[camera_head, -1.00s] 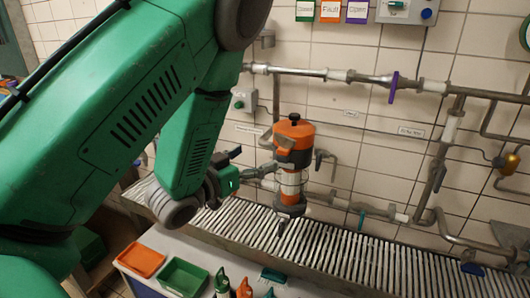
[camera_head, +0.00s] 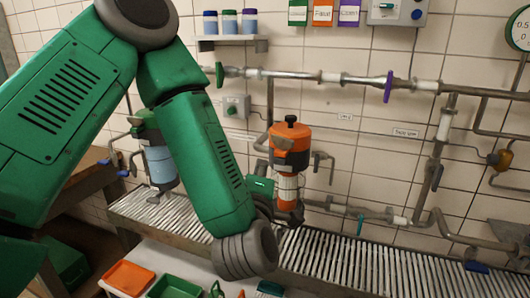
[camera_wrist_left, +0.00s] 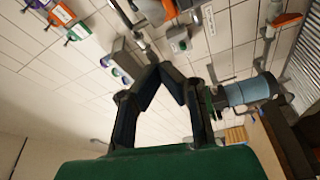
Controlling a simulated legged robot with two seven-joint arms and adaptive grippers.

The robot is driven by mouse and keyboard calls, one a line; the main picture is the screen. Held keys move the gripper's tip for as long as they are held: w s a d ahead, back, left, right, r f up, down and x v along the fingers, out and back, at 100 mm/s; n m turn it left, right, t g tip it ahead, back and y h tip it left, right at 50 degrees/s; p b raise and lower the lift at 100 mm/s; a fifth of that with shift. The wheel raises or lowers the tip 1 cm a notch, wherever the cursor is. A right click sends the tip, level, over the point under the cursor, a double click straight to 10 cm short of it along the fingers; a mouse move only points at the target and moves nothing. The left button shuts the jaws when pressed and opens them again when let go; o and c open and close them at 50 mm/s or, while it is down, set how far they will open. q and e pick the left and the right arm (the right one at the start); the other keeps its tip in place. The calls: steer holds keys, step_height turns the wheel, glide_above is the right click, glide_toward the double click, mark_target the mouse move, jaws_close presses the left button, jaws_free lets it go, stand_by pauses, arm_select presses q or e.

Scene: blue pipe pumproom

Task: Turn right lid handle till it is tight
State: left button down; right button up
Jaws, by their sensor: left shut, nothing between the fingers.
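The right canister (camera_head: 287,160) has an orange lid with a black knob (camera_head: 291,121) on top. The left canister (camera_head: 158,163) is blue-grey. My right gripper is not in view.
Pipes with a purple valve disc (camera_head: 388,86) run along the tiled wall to the right. A shelf (camera_head: 232,40) with jars is above. An orange tray (camera_head: 130,277) and a green tray (camera_head: 174,287) are at the bottom. The grate (camera_head: 370,259) is mostly bare on the right.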

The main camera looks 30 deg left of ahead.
arm_select(q)
steer(key=n+g+y, duration=0.1)
steer(key=n, duration=0.2)
steer(key=n+p, duration=0.1)
steer(key=p, duration=0.2)
glide_toward(271, 137)
steer(key=w+a, duration=0.2)
steer(key=a, duration=0.3)
steer(key=shift+w+d+r+p, duration=0.1)
steer(key=shift+w+d, duration=0.2)
steer(key=shift+w, duration=0.3)
steer(key=shift+w+d+r+p, duration=0.15)
steer(key=shift+w+d, duration=0.15)
steer(key=shift+w, duration=0.35)
steer(key=shift+w+d+r+p, duration=0.1)
steer(key=shift+w+d, duration=0.25)
steer(key=shift+w, duration=0.25)
steer(key=shift+a+f, duration=0.15)
steer(key=shift+a, duration=0.25)
steer(key=shift+w+a+m+t+h+b, duration=0.1)
steer(key=shift+a+m+t+h+b, duration=0.2)
steer(key=shift+m+h, duration=0.6)
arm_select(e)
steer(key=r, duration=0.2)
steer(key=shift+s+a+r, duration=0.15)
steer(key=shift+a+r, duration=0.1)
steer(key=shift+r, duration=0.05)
